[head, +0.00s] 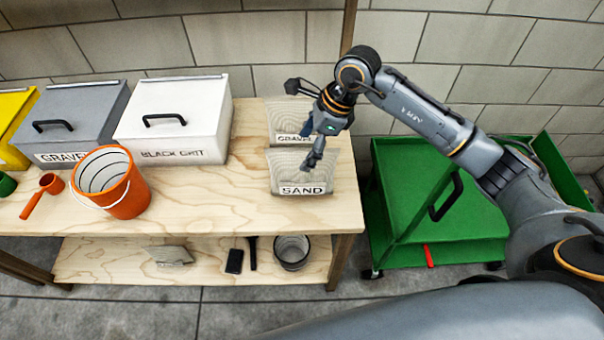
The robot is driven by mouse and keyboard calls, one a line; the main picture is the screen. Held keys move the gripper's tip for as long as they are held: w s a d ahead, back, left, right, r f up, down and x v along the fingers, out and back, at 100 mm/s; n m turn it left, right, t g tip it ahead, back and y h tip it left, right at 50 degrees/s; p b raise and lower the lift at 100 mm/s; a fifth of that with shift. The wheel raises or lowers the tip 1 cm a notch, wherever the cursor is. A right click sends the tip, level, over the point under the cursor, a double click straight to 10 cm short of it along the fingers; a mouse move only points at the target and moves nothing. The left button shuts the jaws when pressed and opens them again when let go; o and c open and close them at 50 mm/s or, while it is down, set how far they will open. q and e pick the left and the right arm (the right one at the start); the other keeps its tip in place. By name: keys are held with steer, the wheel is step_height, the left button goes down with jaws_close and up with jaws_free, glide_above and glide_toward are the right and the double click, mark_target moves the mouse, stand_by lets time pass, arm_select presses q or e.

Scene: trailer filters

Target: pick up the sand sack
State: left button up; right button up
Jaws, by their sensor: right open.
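The sand sack (290,163) is a pale grey sack with a white SAND label, near the right end of the wooden bench. My right gripper (303,122) is open and empty above the bench, with its fingers spread. In the picture, its lower finger overlaps the upper right part of the sand sack; I cannot tell whether it touches. A similar sack labelled GRAVEL (283,116) stands just behind and is partly hidden by the gripper. My left gripper is not in view.
Left on the bench (220,205) are an orange bucket (128,195), an orange scoop (42,193), a white BLACK GRIT bin (190,105) and a grey GRAVEL bin (75,115). A green cart (400,190) stands right. A block wall is behind. The bench is clear between bucket and sacks.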

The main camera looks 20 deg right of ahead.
mark_target(297, 162)
steer(key=shift+x, duration=0.8)
steer(key=p+x, duration=0.2)
steer(key=x, duration=0.2)
steer(key=shift+a+f, duration=0.2)
steer(key=shift+f, duration=0.4)
steer(key=shift+f+b, duration=0.25)
steer(key=shift+b, duration=0.1)
jaws_close()
steer(key=shift+w+r, duration=0.15)
